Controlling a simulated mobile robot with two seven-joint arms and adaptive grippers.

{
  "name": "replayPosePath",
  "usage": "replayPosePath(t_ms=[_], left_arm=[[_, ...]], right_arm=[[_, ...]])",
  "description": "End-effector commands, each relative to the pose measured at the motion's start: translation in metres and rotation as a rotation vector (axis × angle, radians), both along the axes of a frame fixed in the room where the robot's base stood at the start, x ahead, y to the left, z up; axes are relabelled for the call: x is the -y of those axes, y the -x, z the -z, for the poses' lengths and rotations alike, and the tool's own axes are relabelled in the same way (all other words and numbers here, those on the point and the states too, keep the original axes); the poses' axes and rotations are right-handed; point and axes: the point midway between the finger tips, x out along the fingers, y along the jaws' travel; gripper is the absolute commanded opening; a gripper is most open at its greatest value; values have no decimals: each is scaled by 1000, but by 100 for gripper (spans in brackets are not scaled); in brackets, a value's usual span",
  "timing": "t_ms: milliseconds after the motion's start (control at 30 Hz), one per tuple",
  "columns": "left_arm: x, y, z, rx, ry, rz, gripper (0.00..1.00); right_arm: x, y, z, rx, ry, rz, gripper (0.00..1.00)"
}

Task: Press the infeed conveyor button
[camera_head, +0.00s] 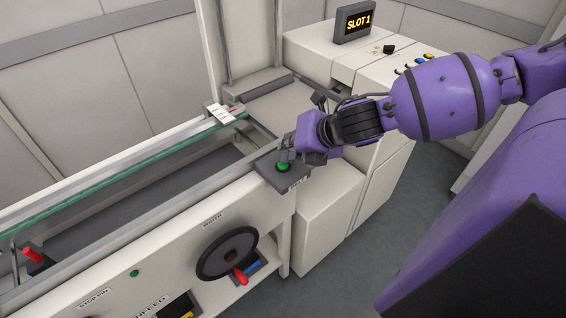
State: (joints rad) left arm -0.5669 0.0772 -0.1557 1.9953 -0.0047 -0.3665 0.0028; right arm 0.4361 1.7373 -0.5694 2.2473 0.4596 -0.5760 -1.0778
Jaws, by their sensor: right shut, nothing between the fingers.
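The infeed conveyor (120,245) runs from the lower left towards the middle of the head view. A green button (283,167) sits on a small dark grey box (270,178) at the conveyor's near right corner. My right gripper (284,156) comes in from the right and points down at the button. Its fingers are shut and empty. The fingertips are at the button's top; I cannot tell whether they touch it. They hide part of its upper side. My left gripper is not in the view.
A red-handled lever (33,255) stands at the far left.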

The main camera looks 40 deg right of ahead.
Motion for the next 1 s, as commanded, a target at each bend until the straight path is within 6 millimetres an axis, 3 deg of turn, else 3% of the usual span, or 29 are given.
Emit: replayPosePath(t_ms=[500,1000], left_arm=[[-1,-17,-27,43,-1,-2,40],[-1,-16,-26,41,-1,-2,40]], right_arm=[[0,-1,-54,5,2,0,0],[0,0,-59,1,0,0,0]])
